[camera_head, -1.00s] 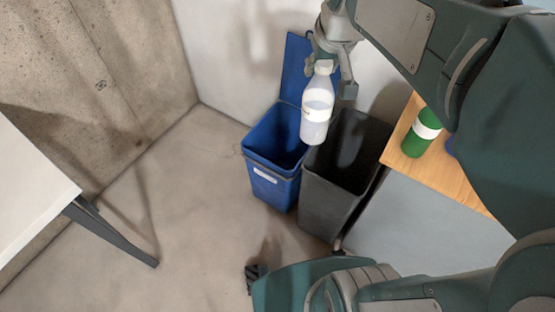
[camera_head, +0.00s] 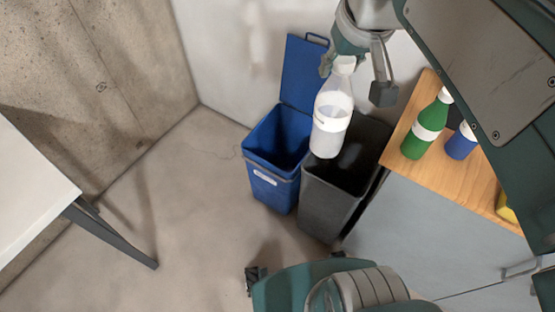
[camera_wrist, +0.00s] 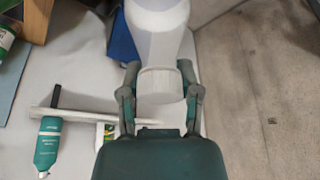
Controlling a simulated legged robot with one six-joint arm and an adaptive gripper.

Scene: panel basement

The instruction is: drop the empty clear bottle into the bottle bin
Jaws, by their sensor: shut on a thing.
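The clear bottle (camera_head: 332,120) has a white cap and a pale band and hangs roughly upright, slightly tilted. My gripper (camera_head: 356,76) is shut on it near the cap. In the wrist view the bottle (camera_wrist: 158,45) sits between the two fingers of my gripper (camera_wrist: 159,75). In the head view the bottle overlaps the blue bin's right edge and the dark bin's opening; its height above them is hard to judge. The blue bin (camera_head: 270,185) has a raised lid and a white label too small to read. I cannot tell which bin is for bottles.
A dark grey bin (camera_head: 322,207), open at the top, stands right of the blue one. A wood-topped cabinet (camera_head: 425,95) at right holds a green bottle (camera_head: 427,125) and a blue container (camera_head: 461,143). A white table (camera_head: 30,185) is at left. Floor between is clear.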

